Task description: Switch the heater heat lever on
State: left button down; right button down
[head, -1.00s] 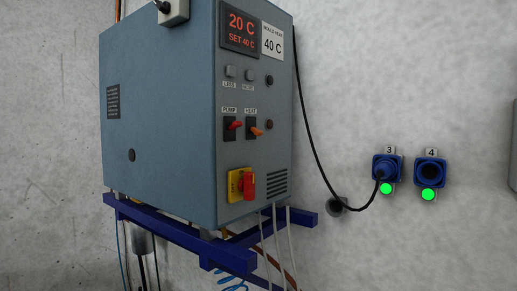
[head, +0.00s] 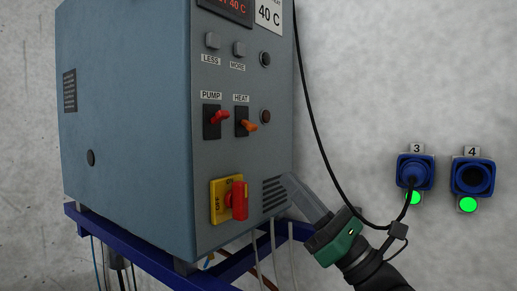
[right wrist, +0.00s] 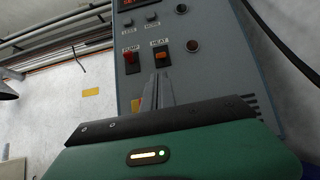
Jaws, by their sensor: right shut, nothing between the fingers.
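The heater is a blue-grey box (head: 130,130) on the wall. Its orange heat lever (head: 249,126) sits on a black plate under the HEAT label and tilts downward. It also shows in the right wrist view (right wrist: 161,56). The red pump lever (head: 220,116) beside it tilts upward. My right gripper (head: 290,182) is shut and empty, below and right of the heat lever, near the vent slots. In the right wrist view its closed fingers (right wrist: 158,82) point up toward the heat lever, with no contact visible. My left gripper is out of view.
A red and yellow main switch (head: 238,200) sits below the levers. A black cable (head: 318,135) hangs from the heater to blue socket 3 (head: 414,172); it passes close to my right gripper. A blue bracket (head: 150,252) and hoses are underneath.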

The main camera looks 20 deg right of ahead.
aim_at(249, 126)
jog(key=p+x, duration=0.6)
jog(key=x, duration=0.4)
jog(key=shift+w+f, duration=0.15)
jog(key=shift+w+d, duration=0.1)
jog(key=shift+p, duration=0.3)
